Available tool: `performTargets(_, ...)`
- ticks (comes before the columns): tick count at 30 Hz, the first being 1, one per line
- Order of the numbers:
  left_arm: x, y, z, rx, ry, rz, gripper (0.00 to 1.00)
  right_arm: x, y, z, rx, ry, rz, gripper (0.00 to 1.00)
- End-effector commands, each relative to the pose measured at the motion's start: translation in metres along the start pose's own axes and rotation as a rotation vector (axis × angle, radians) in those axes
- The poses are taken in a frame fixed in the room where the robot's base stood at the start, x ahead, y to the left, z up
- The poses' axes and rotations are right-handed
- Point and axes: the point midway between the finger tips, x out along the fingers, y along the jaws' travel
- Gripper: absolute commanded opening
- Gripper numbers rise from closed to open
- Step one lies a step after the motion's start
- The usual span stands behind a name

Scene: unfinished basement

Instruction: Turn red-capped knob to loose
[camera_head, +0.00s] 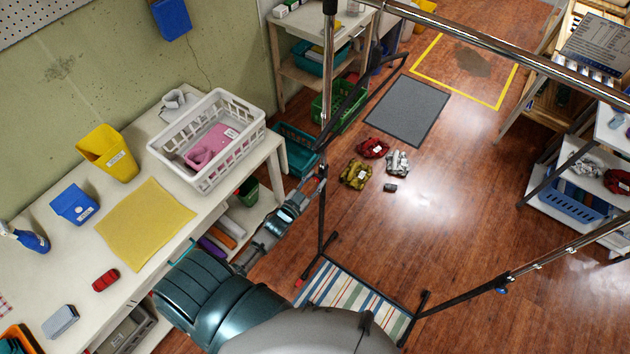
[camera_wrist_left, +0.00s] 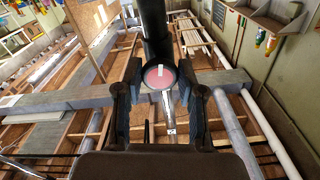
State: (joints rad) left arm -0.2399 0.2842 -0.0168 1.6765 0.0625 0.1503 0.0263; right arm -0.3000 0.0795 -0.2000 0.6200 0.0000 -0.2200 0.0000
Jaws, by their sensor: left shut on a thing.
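The red-capped knob (camera_wrist_left: 158,76) shows in the left wrist view as a round red disc with a pale mark and a dark rim. It sits at the lower end of a dark post (camera_wrist_left: 154,30). My left gripper (camera_wrist_left: 160,92) has a finger on each side of the knob and is shut on it. In the head view my left gripper (camera_head: 314,186) reaches up to the black upright of the metal frame, where the knob is too small to make out clearly. My right gripper is not in view.
The metal frame has a chrome bar (camera_head: 480,46) across the top right and black legs around a striped mat (camera_head: 352,302). A white table (camera_head: 60,240) with a white basket (camera_head: 222,165) stands to the left. Crumpled cloths (camera_head: 355,174) lie on the wooden floor beyond the frame.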

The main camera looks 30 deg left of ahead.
Motion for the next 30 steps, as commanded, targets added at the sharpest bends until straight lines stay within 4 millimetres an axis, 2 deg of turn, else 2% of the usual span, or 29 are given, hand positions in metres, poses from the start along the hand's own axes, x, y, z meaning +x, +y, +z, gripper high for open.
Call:
performTargets(1,-0.0026,0.0023,0.0078,-0.030,-0.019,0.003,0.04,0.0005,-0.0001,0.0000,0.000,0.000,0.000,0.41)
performTargets(12,-0.0032,0.0038,0.0091,-0.179,-0.022,0.002,0.04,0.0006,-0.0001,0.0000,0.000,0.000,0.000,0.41)
performTargets(28,-0.0034,0.0048,0.0095,-0.201,-0.023,0.003,0.04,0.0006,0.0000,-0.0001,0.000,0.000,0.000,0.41)
performTargets(29,-0.0034,0.0049,0.0095,-0.201,-0.023,0.003,0.43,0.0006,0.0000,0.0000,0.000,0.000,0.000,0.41)
performTargets(30,-0.0033,0.0047,0.0091,-0.201,-0.022,0.003,0.54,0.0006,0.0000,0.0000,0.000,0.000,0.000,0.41)
